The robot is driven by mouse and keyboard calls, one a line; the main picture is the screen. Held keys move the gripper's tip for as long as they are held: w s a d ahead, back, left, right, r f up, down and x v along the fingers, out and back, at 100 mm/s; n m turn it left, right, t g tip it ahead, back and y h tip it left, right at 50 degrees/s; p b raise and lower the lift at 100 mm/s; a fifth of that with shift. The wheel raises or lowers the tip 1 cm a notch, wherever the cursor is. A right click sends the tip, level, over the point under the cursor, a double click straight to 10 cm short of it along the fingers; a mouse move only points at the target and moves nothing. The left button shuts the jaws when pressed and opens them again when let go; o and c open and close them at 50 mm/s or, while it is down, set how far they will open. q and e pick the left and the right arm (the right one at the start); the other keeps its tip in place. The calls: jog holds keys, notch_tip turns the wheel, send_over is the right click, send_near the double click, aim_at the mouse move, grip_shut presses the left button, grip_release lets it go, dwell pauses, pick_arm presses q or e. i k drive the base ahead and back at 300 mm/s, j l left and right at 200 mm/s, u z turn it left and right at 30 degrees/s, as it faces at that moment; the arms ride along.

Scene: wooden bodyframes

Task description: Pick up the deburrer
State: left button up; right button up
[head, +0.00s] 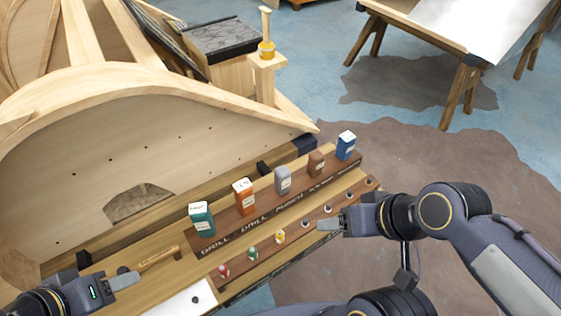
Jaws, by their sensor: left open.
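No tool can be read for certain as the deburrer. A wooden-handled tool (158,259) lies on the bench ledge, its dark end towards my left gripper. Small tools with red (223,270), green (252,253) and yellow (279,236) tops stand in a row in the rack's front strip. My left gripper (138,277) is at the lower left, open, close to the wooden-handled tool's dark end; contact cannot be told. My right gripper (322,225) points left over the front strip, right of the yellow top; its jaw gap is hidden.
Teal (201,219), orange (244,196), grey (283,180), brown (316,164) and blue (346,146) blocks stand on the labelled rack (263,217). A large curved wooden frame (110,130) rises behind. A white sheet (188,301) lies at the front. Open floor is at right.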

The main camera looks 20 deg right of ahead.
aim_at(316, 159)
jog(key=z, duration=0.95)
